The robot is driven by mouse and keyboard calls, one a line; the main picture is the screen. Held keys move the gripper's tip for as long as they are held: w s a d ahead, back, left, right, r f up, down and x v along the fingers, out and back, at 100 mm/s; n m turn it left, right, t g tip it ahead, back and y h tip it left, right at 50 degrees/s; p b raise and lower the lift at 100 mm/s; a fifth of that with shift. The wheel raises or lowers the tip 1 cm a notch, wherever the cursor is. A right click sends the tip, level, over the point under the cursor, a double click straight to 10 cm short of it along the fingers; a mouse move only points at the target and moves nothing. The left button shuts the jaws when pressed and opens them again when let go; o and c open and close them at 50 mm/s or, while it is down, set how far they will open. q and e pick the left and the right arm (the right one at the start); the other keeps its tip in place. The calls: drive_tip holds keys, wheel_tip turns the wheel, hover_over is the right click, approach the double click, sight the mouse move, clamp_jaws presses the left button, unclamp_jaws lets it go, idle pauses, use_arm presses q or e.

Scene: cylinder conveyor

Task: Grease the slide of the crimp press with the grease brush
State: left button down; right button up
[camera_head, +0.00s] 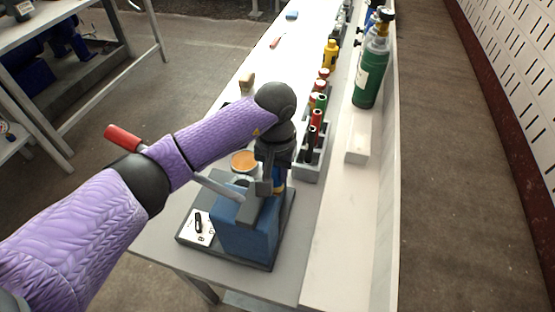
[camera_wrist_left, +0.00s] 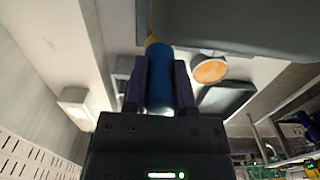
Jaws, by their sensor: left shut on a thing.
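The crimp press (camera_head: 247,232) is a blue block on a dark base at the near end of the bench. Its lever with a red grip reaches up left behind my left arm. My left gripper (camera_head: 274,172) is over the press, partly hidden by my wrist and press parts. In the wrist view, my left gripper (camera_wrist_left: 160,85) is shut on the blue handle of the grease brush (camera_wrist_left: 159,78), with a bit of yellow at its far end. The brush tip is hidden by a large grey part (camera_wrist_left: 235,25). An open tin of orange grease (camera_head: 243,161) stands behind the press.
A grey rack (camera_head: 310,170) with several red, green and black tools stands beyond the press. A green gas cylinder (camera_head: 371,72) and a white block (camera_head: 357,146) are on the right ledge. A yellow bottle (camera_head: 330,56) is farther back. A card (camera_head: 199,227) lies left of the press.

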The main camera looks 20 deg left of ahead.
use_arm(q)
drive_tip(key=shift+s+f, duration=0.25)
drive_tip(key=shift+s, duration=0.2)
wheel_tip(320, 180, up, 9)
drive_tip(key=p, duration=0.5)
drive_tip(key=shift+w+r+p, duration=0.1)
drive_tip(key=shift+r+p, duration=0.05)
drive_tip(key=shift+p, duration=0.15)
